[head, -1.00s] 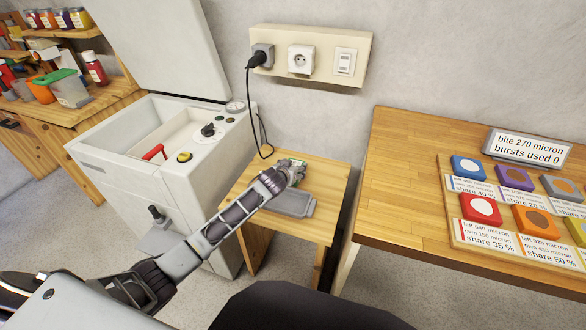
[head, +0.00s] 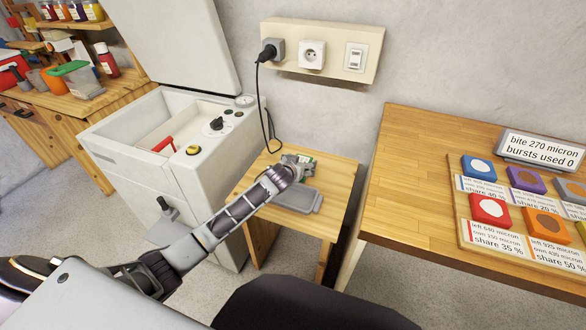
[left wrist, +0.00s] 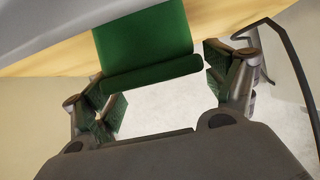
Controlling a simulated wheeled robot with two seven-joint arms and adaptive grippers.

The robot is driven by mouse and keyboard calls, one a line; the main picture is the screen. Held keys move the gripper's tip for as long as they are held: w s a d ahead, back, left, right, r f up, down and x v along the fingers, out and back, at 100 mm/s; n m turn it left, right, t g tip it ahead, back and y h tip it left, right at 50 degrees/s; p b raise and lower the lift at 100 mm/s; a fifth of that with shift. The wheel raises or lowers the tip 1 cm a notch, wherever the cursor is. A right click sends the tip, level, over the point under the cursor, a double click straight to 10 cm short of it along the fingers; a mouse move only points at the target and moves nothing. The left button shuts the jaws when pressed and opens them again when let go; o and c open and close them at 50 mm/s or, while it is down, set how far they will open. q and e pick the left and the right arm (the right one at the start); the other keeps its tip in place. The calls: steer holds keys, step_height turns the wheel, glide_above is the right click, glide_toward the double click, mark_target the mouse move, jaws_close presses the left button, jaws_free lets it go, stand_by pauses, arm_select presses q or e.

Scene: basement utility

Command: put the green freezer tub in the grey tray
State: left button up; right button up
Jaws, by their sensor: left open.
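The green freezer tub (left wrist: 145,42) shows as a green block at the top middle of the left wrist view, between and just beyond my left gripper's fingers. In the head view only a small green bit of it (head: 307,158) shows past my left gripper (head: 296,167), which hides the rest. My left gripper (left wrist: 164,92) is open, with one finger to each side of the tub; I cannot tell whether they touch it. The grey tray (head: 299,200) lies on the small wooden table, just in front of the gripper. My right gripper is not in view.
The small wooden table (head: 335,190) stands between an open white chest freezer (head: 140,150) and a larger wooden table (head: 420,190) with coloured blocks and labels. A plug cable (head: 264,110) hangs behind the gripper. A workbench (head: 60,105) holds jars and containers at far left.

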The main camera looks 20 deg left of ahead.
arm_select(q)
steer(key=shift+v, duration=1.05)
steer(key=p+v, duration=0.1)
steer(key=v, duration=0.2)
steer(key=shift+r, duration=0.1)
steer(key=p+v, duration=0.1)
steer(key=v, duration=0.5)
steer(key=shift+s, duration=0.2)
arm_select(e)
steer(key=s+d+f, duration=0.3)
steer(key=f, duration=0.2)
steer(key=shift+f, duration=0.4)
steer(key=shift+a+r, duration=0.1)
